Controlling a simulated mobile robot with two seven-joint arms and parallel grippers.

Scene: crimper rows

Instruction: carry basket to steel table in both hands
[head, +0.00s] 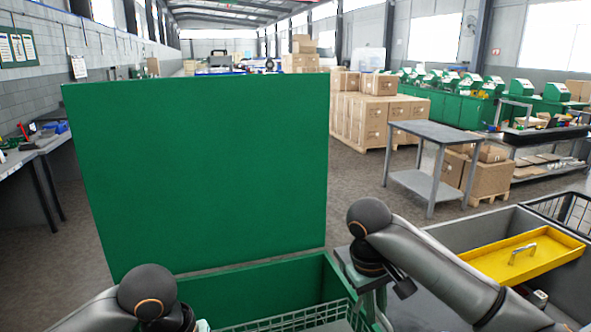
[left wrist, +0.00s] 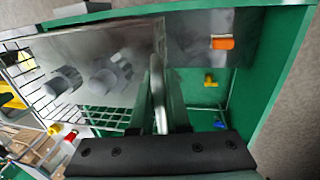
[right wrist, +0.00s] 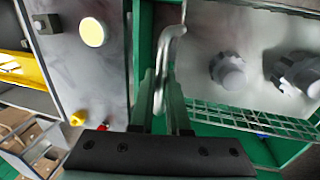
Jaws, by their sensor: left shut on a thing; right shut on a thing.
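The wire basket (head: 290,320) shows at the bottom of the head view, at the open green tank; its lower part is cut off. Its green mesh also shows in the left wrist view (left wrist: 108,118) and right wrist view (right wrist: 250,118). My left gripper (left wrist: 157,85) is shut on a metal handle. My right gripper (right wrist: 163,80) is shut on another metal handle. In the head view both grippers are mostly hidden or cut off. Grey round fittings (right wrist: 228,72) show beside the mesh. A grey table (head: 437,131) with a lower shelf stands at the right, apart from the basket.
The green tank's raised lid (head: 200,170) blocks the view ahead. A grey bin or cart with a yellow tray (head: 520,257) is close at my right. A bench (head: 30,155) runs along the left wall. Stacked cartons (head: 375,118) stand beyond; floor shows between.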

